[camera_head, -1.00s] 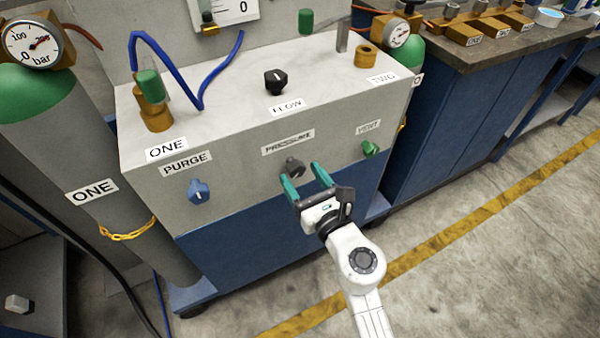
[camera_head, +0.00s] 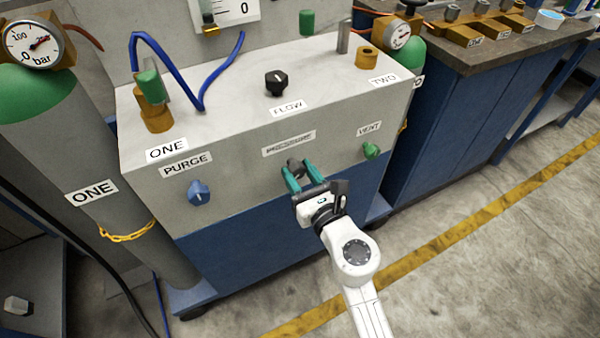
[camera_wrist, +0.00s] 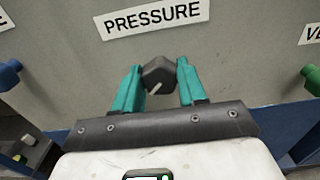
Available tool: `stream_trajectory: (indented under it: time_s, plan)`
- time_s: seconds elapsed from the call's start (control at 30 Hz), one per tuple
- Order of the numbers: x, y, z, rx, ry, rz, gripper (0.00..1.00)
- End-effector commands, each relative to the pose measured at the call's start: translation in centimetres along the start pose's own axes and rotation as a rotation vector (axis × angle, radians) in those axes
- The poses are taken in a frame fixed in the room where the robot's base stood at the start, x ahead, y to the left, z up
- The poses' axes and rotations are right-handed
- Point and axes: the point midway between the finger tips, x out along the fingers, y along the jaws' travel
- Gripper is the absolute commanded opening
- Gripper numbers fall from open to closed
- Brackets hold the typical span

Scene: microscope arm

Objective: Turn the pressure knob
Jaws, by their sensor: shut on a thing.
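The pressure knob (camera_wrist: 158,74) is dark grey with a pale pointer line. It sits on the panel's front face below the PRESSURE label (camera_wrist: 152,17). In the wrist view the pointer slants down and to the left. In the head view the knob (camera_head: 295,166) is small and partly hidden by my gripper. My gripper (camera_head: 301,174) has its two teal fingers on either side of the knob and is shut on it. In the wrist view the fingertips (camera_wrist: 158,77) flank the knob left and right.
A blue PURGE knob (camera_head: 199,191) is to the left and a green VENT knob (camera_head: 371,150) to the right on the same face. A black FLOW knob (camera_head: 276,83) is on the top. A grey cylinder marked ONE (camera_head: 110,220) stands left. Open floor lies at right.

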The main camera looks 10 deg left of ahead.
Motion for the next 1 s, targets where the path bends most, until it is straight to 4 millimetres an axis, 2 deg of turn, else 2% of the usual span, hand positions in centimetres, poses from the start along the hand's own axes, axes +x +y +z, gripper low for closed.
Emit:
stream_trajectory:
  time_s: [0.03, 0.1, 0.47, 0.67, 1.0]
  plan:
    - [-0.01, 0.0, 0.0, 0.0, 0.0, 0.0, 0.18]
    - [-0.01, 0.0, 0.0, 0.0, 0.0, 0.0, 0.11]
    - [-0.02, -0.01, 0.1, 0.059, 0.0, 0.0, 0.11]
    - [-0.02, -0.07, 0.18, 0.185, -0.001, 0.0, 0.11]
    - [-0.01, -0.14, 0.18, 0.5, 0.0, 0.002, 0.11]
